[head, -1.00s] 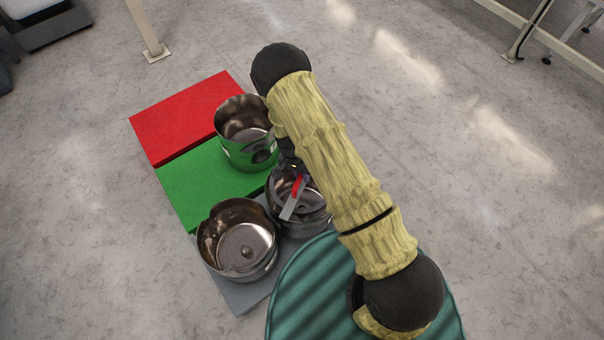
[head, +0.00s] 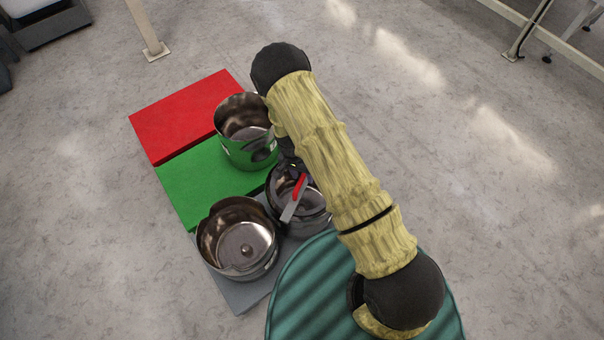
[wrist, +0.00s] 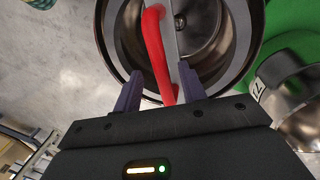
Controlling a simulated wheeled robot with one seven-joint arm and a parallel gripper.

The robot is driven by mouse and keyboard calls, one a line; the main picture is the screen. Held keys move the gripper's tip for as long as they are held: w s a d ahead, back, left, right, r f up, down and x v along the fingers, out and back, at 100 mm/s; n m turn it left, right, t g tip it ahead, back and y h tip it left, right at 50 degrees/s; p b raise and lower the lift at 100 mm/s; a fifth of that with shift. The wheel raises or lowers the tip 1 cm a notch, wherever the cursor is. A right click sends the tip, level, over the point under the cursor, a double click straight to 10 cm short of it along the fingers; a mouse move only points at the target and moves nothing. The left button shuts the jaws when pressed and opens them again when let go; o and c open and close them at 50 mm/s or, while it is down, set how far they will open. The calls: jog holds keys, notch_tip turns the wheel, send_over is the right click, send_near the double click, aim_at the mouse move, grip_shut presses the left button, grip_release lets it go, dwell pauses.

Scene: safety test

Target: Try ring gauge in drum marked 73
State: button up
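The ring gauge shows as a red handle (head: 300,185) with a flat grey bar (head: 289,212). It leans in a metal drum (head: 312,222) on the grey pad, partly hidden under my arm. In the wrist view the red handle (wrist: 157,55) runs down between the two purple fingers of my gripper (wrist: 160,90). A gap shows between the handle and the left finger. A second drum (head: 238,245) stands on the grey pad to the left. A third drum (head: 247,150) stands on the green pad. A nearby drum's tag (wrist: 258,89) is too small to read surely.
The grey pad (head: 240,294), green pad (head: 196,185) and red pad (head: 185,112) lie in a row on the concrete floor. The drums stand close together. A beige post (head: 150,40) stands at the back left.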

jog(key=w+a+r+p, duration=0.1)
jog(key=a+r+p, duration=0.1)
jog(key=r, duration=1.5)
jog(key=shift+w+a+p, duration=0.25)
jog(key=shift+a+p, duration=0.15)
jog(key=shift+a, duration=0.1)
notch_tip(320, 180, up, 7)
jog(key=p, duration=0.6)
dwell(0.5)
